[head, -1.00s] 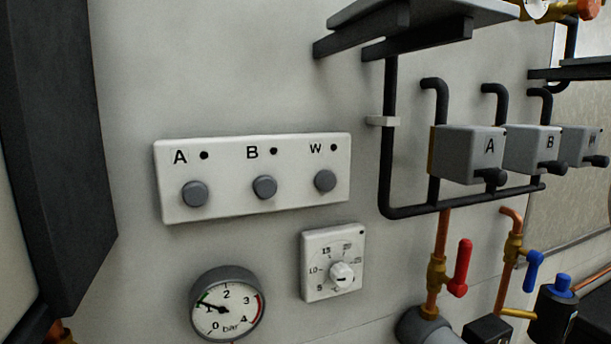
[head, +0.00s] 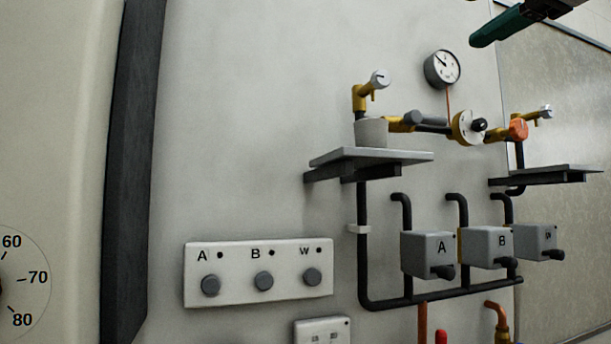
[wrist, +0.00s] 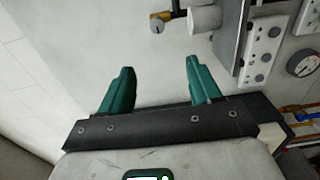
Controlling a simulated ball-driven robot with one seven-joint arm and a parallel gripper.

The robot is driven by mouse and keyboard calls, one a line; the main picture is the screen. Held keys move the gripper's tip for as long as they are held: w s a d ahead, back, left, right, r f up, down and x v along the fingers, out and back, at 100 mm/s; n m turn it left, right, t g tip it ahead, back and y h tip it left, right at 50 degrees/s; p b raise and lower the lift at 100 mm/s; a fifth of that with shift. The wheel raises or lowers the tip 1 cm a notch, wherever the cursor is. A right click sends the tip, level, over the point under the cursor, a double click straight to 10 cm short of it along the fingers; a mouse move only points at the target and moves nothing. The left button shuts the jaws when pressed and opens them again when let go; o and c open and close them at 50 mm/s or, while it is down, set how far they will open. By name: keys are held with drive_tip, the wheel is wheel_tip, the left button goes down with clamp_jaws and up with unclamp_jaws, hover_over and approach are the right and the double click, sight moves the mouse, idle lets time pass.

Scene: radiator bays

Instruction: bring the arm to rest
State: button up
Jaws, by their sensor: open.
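My gripper shows in the wrist view (wrist: 157,88) with its two green fingers apart and nothing between them. Behind the fingers in that view is bare pale wall. In the head view, part of my gripper (head: 512,26) shows at the top right edge as a green finger on a dark mount. It is in front of the wall, above and right of the upper pressure gauge (head: 442,68), and touches nothing that I can see.
A grey shelf (head: 412,157) holds a grey cup (head: 371,133) under a brass tap (head: 360,97). Valve boxes A, B and W (head: 428,254) stand on black pipes at the right. A button panel (head: 258,287) is on the wall. Wall left of the shelf is clear.

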drive_tip(key=w+d+f+m+g+h, duration=0.1)
drive_tip(key=w+d+f+m+g, duration=0.15)
drive_tip(key=w+f, duration=0.7)
drive_tip(key=w+d+f+m+g+h, duration=0.1)
drive_tip(key=w+f+m, duration=0.25)
drive_tip(key=f, duration=1.35)
wheel_tip(320, 180, down, 31)
drive_tip(key=s+m+g+h, duration=0.1)
drive_tip(key=s+m+g, duration=0.1)
drive_tip(key=m+g, duration=0.35)
drive_tip(key=s+f+m+g+h, duration=0.1)
drive_tip(key=s+f+m, duration=0.3)
drive_tip(key=s+f, duration=0.7)
drive_tip(key=s+f+m+g, duration=0.25)
drive_tip(key=s+f, duration=0.45)
drive_tip(key=f, duration=0.7)
drive_tip(key=s+f+m+g, duration=0.1)
drive_tip(key=s+f, duration=0.2)
drive_tip(key=s, duration=0.4)
drive_tip(key=s+f+m+g+h, duration=0.1)
drive_tip(key=s+f+m, duration=0.1)
drive_tip(key=s+f, duration=0.2)
drive_tip(key=s+d+f+m+g, duration=0.1)
drive_tip(key=s+f, duration=0.2)
drive_tip(key=s, duration=0.7)
drive_tip(key=shift+s+f+g+h, duration=0.3)
drive_tip(key=shift+g+h, duration=0.05)
drive_tip(key=shift+h, duration=0.05)
drive_tip(key=shift+c, duration=0.3)
